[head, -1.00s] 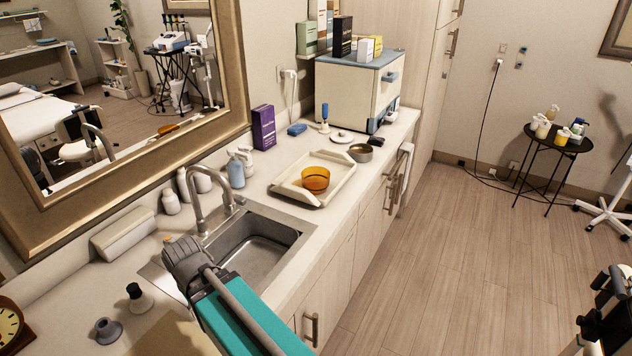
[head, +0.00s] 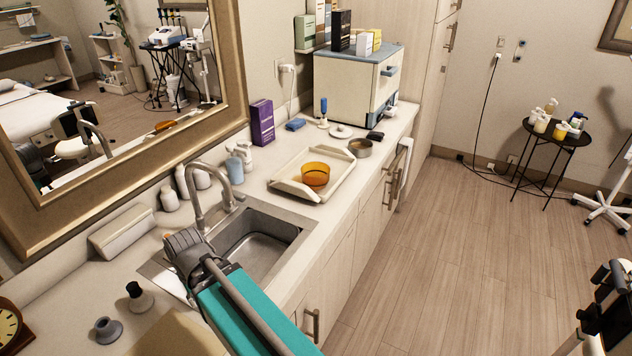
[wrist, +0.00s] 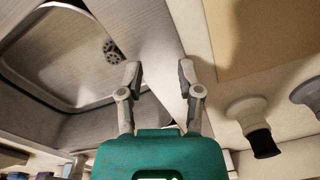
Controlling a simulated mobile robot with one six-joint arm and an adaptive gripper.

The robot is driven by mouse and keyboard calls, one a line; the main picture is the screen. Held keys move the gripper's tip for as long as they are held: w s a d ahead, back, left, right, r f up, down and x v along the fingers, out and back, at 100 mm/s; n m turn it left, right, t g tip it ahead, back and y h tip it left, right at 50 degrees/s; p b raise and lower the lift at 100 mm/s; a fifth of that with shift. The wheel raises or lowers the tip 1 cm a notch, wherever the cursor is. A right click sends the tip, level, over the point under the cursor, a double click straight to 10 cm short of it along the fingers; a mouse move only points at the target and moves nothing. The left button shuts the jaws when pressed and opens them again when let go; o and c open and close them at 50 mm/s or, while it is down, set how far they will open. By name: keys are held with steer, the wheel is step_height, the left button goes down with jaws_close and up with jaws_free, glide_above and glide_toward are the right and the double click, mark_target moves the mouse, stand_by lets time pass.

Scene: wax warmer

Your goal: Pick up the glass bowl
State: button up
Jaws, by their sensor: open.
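An amber glass bowl (head: 316,174) sits upright in a cream tray (head: 283,184) on the counter, beyond the sink. In the wrist view my gripper (wrist: 158,72) is open and empty, with its two fingers apart over the counter strip beside the sink. The bowl is not in the wrist view. In the head view my arm reaches in from the bottom to the near edge of the sink, well short of the tray, and the fingers cannot be made out.
The sink (head: 255,243) and its curved faucet (head: 199,190) lie between my arm and the tray. A metal dish (head: 360,148) stands behind the tray. Bottles (head: 234,167) stand to its left. Two small grey and black stands (head: 138,297) are at the near left.

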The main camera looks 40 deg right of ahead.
steer(key=w+d+m+t+y, duration=0.35)
steer(key=w+d+m, duration=0.35)
steer(key=d+m, duration=0.4)
steer(key=d+r+m+t, duration=0.2)
steer(key=d+m, duration=0.3)
steer(key=d, duration=0.4)
steer(key=w+d+r+m+t+h+b, duration=0.1)
steer(key=d+r+m+t, duration=0.1)
steer(key=d+m, duration=0.4)
steer(key=d+r+m+t+h+b, duration=0.1)
steer(key=d+m, duration=0.4)
steer(key=d, duration=0.8)
steer(key=shift+w+d+r+m+t, duration=0.15)
steer(key=shift+r+t, duration=0.2)
steer(key=shift+t, duration=0.25)
steer(key=shift+w+d+r+m+t, duration=0.15)
steer(key=shift+r+t, duration=0.15)
steer(key=shift+t, duration=0.25)
steer(key=s+d+r+m+t+h, duration=0.1)
steer(key=s+d+m, duration=0.1)
steer(key=d, duration=0.4)
steer(key=s+d+r+m+t+h, duration=0.1)
steer(key=s+d+r+m, duration=0.1)
steer(key=d+m, duration=0.3)
steer(key=shift+s+d+t+h, duration=0.35)
steer(key=shift+s+d, duration=0.15)
steer(key=shift+d, duration=0.15)
